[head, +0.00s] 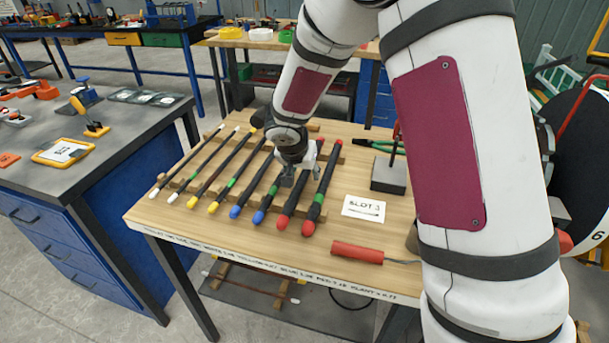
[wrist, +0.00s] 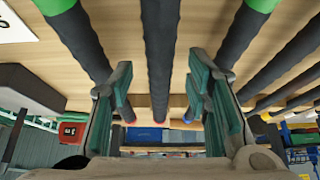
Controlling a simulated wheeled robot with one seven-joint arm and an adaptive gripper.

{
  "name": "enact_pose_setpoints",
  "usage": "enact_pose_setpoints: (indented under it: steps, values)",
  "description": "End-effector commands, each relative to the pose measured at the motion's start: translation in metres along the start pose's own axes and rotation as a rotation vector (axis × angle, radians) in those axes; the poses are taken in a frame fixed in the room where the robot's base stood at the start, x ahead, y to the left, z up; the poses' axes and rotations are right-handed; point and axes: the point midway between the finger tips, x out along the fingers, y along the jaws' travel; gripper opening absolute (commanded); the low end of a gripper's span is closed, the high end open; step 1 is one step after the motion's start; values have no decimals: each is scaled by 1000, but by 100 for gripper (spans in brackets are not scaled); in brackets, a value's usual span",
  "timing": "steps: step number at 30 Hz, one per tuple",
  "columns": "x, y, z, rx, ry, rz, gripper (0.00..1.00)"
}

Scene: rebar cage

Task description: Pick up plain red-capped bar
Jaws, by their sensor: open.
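The plain red-capped bar (head: 290,205) is black with no coloured band and lies on the wooden table, its red cap toward the front edge. My gripper (head: 299,176) is over this bar and hides part of it. In the wrist view the plain dark bar (wrist: 159,55) runs between the two open fingers of my gripper (wrist: 160,95), with a gap on each side. I cannot tell how far the fingertips reach down around it. A second red-capped bar (head: 327,178), with a green band, lies just to the right.
A blue-capped bar with a green band (head: 268,200) lies close on the left, followed by several blue-, yellow- and white-capped bars. A SLOT 3 card (head: 364,207), a red-handled tool (head: 357,252) and a grey block (head: 388,175) are on the right. Neighbouring bars leave little side room.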

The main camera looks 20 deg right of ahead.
Motion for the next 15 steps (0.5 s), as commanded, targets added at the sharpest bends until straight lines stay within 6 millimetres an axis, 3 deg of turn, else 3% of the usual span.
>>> enact_pose_setpoints:
  steps: [2,3,8,9,15]
  values:
    - [0,0,0,0,0,0,44]
    - [0,0,0,0,0,0,40]
    - [0,0,0,0,0,0,3]
    - [0,0,0,0,0,0,0]
    - [-2,-1,-2,1,5,-2,0]
